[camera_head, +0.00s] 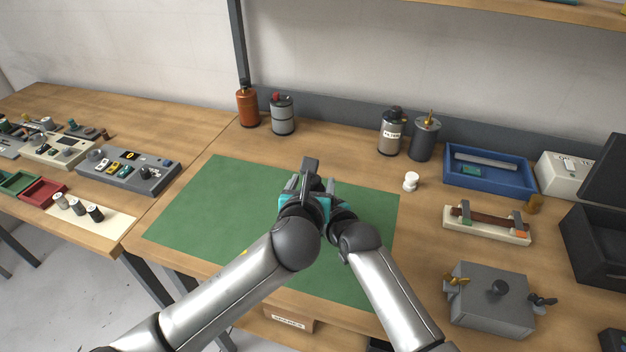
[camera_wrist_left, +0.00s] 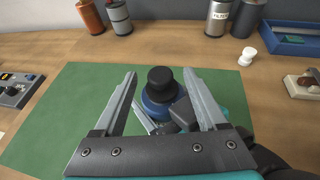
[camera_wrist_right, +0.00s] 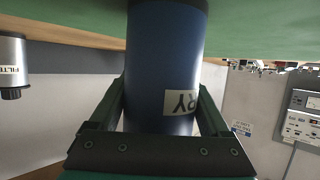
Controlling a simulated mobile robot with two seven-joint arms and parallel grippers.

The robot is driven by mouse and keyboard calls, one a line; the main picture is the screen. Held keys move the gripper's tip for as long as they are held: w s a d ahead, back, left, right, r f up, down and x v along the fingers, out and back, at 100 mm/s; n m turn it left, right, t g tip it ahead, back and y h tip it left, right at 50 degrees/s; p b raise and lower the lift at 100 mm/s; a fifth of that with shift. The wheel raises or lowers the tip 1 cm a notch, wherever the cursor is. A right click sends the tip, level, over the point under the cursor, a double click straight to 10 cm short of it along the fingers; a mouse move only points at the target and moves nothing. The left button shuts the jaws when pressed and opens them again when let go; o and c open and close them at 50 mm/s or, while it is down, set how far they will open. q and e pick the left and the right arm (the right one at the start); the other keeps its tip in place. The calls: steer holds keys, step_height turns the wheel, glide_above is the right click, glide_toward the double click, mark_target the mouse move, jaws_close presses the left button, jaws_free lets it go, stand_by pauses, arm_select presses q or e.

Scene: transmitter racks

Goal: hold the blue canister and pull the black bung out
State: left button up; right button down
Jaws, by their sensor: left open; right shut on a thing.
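The blue canister (camera_wrist_right: 165,60) fills the middle of the right wrist view, with a pale label ending in "RY" upside down there. My right gripper (camera_wrist_right: 163,90) is shut on its body, one finger on each side. In the left wrist view the canister (camera_wrist_left: 152,107) stands over the green mat, partly hidden by the right gripper. The black bung (camera_wrist_left: 160,79) sits in its top. My left gripper (camera_wrist_left: 160,74) is open, its fingers on either side of the bung with gaps. In the head view my left gripper (camera_head: 311,180) hides the canister and most of my right gripper.
The green mat (camera_head: 200,215) is otherwise clear. Behind it stand an orange bottle (camera_head: 247,108), a grey canister (camera_head: 283,116), a filter bottle (camera_head: 391,135) and a dark canister (camera_head: 424,140). A small white piece (camera_head: 411,182) and a blue tray (camera_head: 490,184) lie to the right.

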arm_select(q)
steer(key=shift+x, duration=0.8)
jaws_close()
steer(key=shift+r, duration=0.25)
stand_by(1.0)
steer(key=shift+r, duration=0.9)
steer(key=shift+r, duration=2)
arm_select(e)
jaws_free()
